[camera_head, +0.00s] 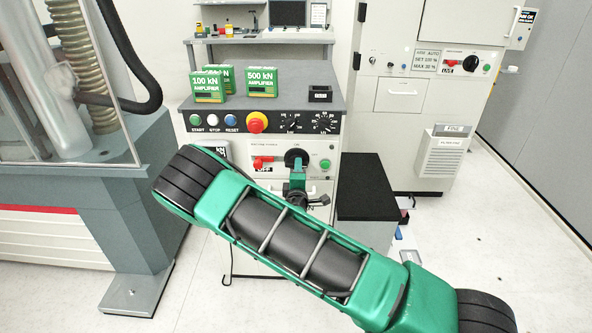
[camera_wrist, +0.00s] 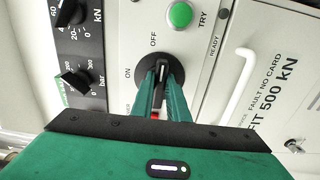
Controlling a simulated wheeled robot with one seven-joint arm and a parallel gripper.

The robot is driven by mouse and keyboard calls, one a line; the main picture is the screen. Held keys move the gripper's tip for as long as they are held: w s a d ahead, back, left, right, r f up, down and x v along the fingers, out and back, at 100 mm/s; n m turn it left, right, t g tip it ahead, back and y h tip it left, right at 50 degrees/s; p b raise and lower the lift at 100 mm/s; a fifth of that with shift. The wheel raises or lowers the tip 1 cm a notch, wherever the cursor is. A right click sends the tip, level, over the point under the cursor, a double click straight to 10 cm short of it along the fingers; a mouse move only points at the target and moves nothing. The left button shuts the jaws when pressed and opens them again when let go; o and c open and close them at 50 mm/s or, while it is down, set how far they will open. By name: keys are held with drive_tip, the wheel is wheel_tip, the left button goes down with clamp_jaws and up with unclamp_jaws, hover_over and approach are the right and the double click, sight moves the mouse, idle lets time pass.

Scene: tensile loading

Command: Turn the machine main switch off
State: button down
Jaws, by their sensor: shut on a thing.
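The main switch is a black rotary knob on a round black plate (camera_head: 292,158) on the front of the control console. In the wrist view the switch (camera_wrist: 160,68) has ON printed at its left and OFF above it. Its grip bar stands nearly upright in that picture, its upper end roughly toward OFF. My gripper (camera_head: 298,172) is at the switch, its two green fingers (camera_wrist: 161,90) on either side of the bar and shut on it. The fingers hide the lower part of the bar.
A green button (camera_wrist: 180,15) sits beside the switch. A red switch (camera_head: 262,162) is to its left. Above are a red-yellow emergency stop (camera_head: 257,122) and green amplifier boxes (camera_head: 261,82). A white handle (camera_wrist: 235,85) sticks out nearby. A dark-topped cabinet (camera_head: 367,185) stands at right.

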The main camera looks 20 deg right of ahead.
drive_tip(key=c, duration=1.8)
unclamp_jaws()
drive_tip(key=shift+f, duration=0.2)
drive_tip(key=shift+o, duration=0.4)
drive_tip(key=shift+r, duration=0.1)
drive_tip(key=v, duration=1)
drive_tip(key=shift+s+a, duration=0.15)
drive_tip(key=shift+s, duration=0.2)
